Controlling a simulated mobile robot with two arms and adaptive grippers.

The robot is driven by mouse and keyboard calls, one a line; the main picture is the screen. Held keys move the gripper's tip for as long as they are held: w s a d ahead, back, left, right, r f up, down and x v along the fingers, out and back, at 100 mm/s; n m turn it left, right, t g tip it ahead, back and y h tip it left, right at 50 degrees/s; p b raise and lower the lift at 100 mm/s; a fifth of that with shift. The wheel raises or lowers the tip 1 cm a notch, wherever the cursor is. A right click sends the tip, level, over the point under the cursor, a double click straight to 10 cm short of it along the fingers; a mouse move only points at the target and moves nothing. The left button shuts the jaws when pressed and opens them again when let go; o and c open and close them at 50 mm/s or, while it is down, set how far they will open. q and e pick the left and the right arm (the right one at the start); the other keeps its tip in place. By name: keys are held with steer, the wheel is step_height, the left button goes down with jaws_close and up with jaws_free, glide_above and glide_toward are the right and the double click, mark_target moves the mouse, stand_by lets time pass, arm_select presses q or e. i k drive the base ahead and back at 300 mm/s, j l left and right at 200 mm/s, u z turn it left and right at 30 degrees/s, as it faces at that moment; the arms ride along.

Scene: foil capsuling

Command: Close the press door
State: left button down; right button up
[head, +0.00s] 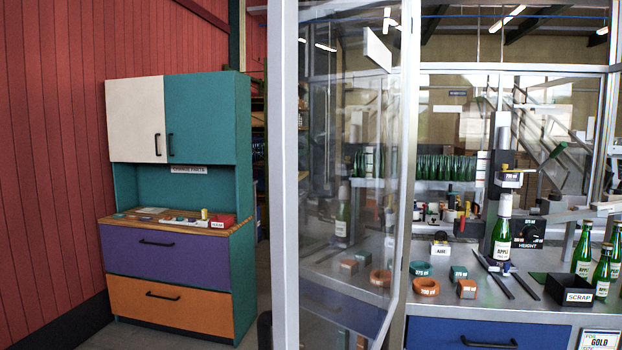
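The press door (285,180) is a tall clear panel in a grey metal frame, left of the middle in the head view. It appears to stand open, swung out toward me, with its thick near edge on the left. Its other side meets the enclosure frame (408,150). The enclosure opening to the right is uncovered, and the bench inside shows directly. A dark rounded shape (265,330) shows low beside the door's near edge; I cannot tell what it is. Neither of my grippers is in view.
Inside, a foil-topped green bottle (502,230) stands at the press, with more bottles (583,250) at right. A black SCRAP box (569,289) and coloured rings (426,287) sit on the grey bench (480,305). A colourful cabinet (170,250) stands left, with floor between it and the door.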

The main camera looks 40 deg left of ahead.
mark_target(282, 21)
steer(key=i+j+z, duration=0.1)
steer(key=j, duration=0.85)
steer(key=i+j, duration=0.1)
steer(key=j, duration=0.9)
steer(key=z, duration=0.05)
